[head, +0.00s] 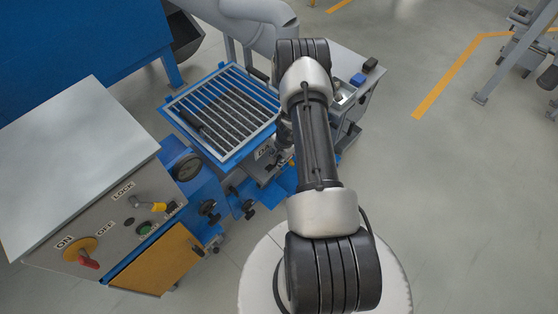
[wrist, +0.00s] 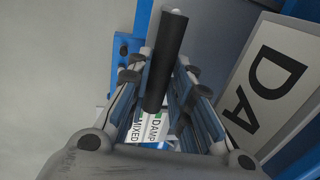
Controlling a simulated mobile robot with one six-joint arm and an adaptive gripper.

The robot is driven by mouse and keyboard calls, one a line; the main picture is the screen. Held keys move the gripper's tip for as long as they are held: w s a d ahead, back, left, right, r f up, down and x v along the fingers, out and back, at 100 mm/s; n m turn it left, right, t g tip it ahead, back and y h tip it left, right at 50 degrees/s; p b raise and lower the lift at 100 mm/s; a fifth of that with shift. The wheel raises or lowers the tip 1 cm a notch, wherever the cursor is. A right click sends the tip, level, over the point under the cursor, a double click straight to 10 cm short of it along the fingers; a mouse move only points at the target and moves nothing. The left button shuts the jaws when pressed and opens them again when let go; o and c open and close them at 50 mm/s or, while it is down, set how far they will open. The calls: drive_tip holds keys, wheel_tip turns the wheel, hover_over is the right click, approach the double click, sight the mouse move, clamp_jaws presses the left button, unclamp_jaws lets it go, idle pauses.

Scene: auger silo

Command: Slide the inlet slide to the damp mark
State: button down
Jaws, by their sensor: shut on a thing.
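In the wrist view, my gripper (wrist: 165,64) has its two fingers on either side of a dark cylindrical bar (wrist: 172,45), which looks like the inlet slide's handle. The gripper is shut on it. The rest of the slide is hidden by the fingers and bar. Beyond the bar's lower end is the damp mark, a small label reading DAMP (wrist: 155,127), with a MIXED label (wrist: 137,131) to its left. I cannot tell how the slide lines up with them. In the head view, my arm hides most of the gripper and slide.
A blue-framed grate (head: 222,158) lies left of my arm. A control panel (head: 105,237) with a red-handled ON/OFF switch stands at lower left. A grey bench with a blue block (head: 358,79) and a black block (head: 370,64) is behind my arm. Open floor lies right.

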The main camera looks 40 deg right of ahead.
drive_tip(key=shift+s, duration=0.2)
drive_tip(key=c, duration=1.4)
unclamp_jaws()
drive_tip(key=shift+s, duration=0.1)
drive_tip(key=shift+c, duration=0.2)
wheel_tip(320, 180, up, 12)
drive_tip(key=s, duration=0.2)
drive_tip(key=shift+s, duration=0.2)
drive_tip(key=shift+d+f, duration=0.1)
